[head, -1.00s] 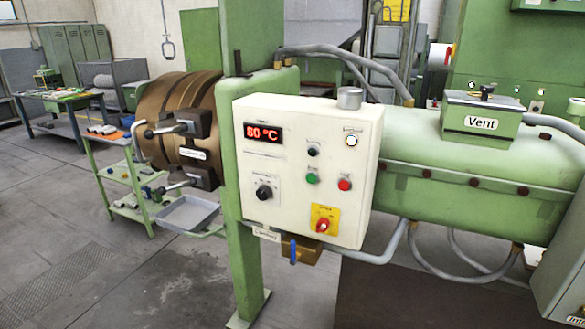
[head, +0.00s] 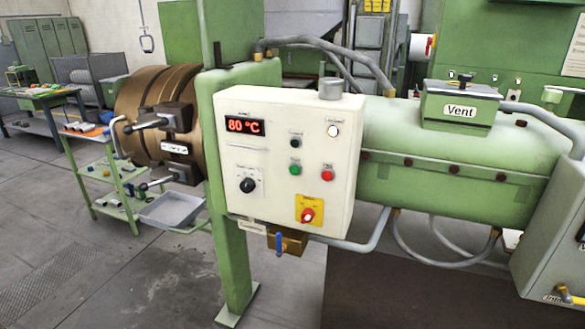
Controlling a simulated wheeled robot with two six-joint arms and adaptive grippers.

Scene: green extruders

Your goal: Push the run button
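A cream control box (head: 262,190) is mounted on the green machine post in the middle of the head view. A green button (head: 295,169) sits on its front face, left of a red button (head: 327,174). A black button (head: 295,141) is above the green one, and a white lamp or button (head: 333,131) is at the upper right. The labels are too small to read, so I cannot tell which is the run button. The red display (head: 245,125) reads 80 °C. Neither of my grippers is in view.
A black knob (head: 247,185) and a red switch on a yellow plate (head: 308,210) are lower on the box. A grey tray (head: 172,211) and a green cart (head: 103,180) stand at left. A pipe (head: 362,240) runs below the box. Floor at front left is clear.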

